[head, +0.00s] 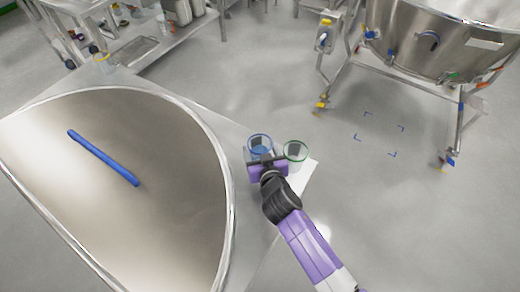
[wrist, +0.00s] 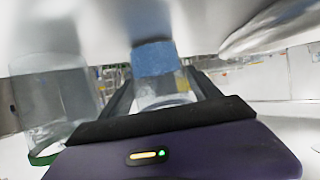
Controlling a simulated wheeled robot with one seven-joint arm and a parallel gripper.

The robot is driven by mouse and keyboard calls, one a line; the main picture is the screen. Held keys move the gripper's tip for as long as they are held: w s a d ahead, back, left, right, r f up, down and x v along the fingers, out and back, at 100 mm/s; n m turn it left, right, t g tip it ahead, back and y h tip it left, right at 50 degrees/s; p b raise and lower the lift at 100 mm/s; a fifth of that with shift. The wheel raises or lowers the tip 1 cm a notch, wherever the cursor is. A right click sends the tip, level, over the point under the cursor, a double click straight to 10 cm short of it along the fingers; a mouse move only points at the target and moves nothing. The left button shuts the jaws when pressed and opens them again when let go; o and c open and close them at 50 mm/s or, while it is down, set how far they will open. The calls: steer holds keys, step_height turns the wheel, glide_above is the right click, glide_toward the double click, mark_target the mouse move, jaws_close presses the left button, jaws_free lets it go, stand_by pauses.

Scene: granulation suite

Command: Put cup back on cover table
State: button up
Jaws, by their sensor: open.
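A clear cup with a blue rim and blue contents (head: 259,143) is at the corner of the cover table (head: 238,137), right of the large steel cover. A clear cup with a green rim (head: 296,151) is close to its right. My gripper (head: 262,160) is open at the near side of the blue cup. In the wrist view, the picture is upside down, and the blue cup (wrist: 155,62) shows between the two fingers of my gripper (wrist: 162,92). The green-rimmed cup (wrist: 50,95) shows outside the fingers at the left. Contact between fingers and cup cannot be told.
The steel cover (head: 170,210) fills the left, with a blue bar (head: 103,158) on it. A steel bench (head: 150,45) with containers stands at the back left. A steel vessel on a wheeled frame (head: 440,45) stands at the right. The floor between is clear.

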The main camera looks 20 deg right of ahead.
steer(key=shift+r+p, duration=0.25)
steer(key=shift+p, duration=0.05)
steer(key=b+v, duration=0.1)
steer(key=v, duration=1.1)
steer(key=shift+f, duration=0.15)
steer(key=shift+n+y, duration=0.6)
steer(key=shift+y, duration=0.1)
steer(key=s, duration=0.3)
steer(key=s+f, duration=0.1)
steer(key=s, duration=0.5)
steer(key=shift+s+d+f, duration=0.15)
steer(key=shift+s, duration=0.25)
steer(key=s+d+r, duration=0.1)
steer(key=s+r, duration=0.6)
steer(key=s, duration=0.3)
steer(key=s+d+r+t, duration=0.1)
steer(key=s+r, duration=0.6)
steer(key=s, duration=0.3)
steer(key=shift+s+d+n+t+y, duration=0.3)
steer(key=shift+s+n+y, duration=0.1)
